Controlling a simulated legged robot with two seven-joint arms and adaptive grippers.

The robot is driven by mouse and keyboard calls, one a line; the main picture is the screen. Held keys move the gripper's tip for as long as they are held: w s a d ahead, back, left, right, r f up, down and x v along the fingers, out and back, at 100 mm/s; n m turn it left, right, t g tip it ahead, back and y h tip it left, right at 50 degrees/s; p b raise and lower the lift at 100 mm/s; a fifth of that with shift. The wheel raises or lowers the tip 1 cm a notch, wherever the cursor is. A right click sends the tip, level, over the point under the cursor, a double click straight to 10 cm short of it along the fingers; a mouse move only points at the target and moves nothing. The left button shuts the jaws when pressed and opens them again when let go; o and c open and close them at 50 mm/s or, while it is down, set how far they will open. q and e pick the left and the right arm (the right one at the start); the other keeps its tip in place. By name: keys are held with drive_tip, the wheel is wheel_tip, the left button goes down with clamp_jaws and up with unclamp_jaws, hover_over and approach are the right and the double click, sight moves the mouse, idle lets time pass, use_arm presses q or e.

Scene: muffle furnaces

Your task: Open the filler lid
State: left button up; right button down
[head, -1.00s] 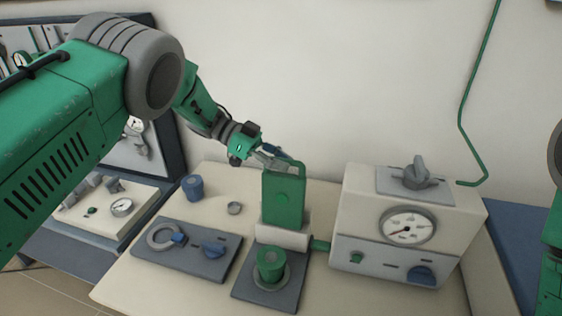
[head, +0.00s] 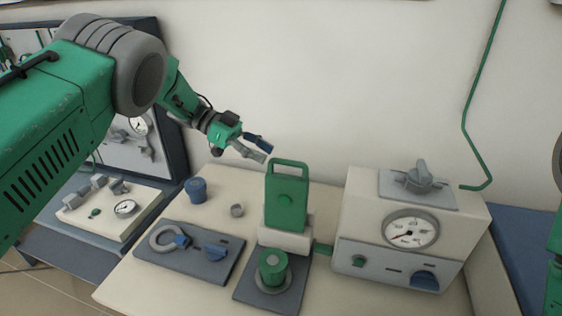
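A green upright panel with a loop handle on top (head: 286,203) stands on a pale block in the middle of the table; it looks like a lid standing on edge. In front of it a green round cap (head: 272,268) sits on a dark plate (head: 250,290). I cannot tell for certain which is the filler lid. My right gripper is out of view; only a bit of my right arm shows at the right edge.
A pale box with a gauge and knobs (head: 368,218) stands to the right. A dark panel with a ring and blue knob (head: 190,270) lies left of the cap. A green pipe (head: 463,120) runs down the wall.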

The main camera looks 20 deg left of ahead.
use_arm(q)
drive_tip(key=v, duration=0.5)
idle(0.3)
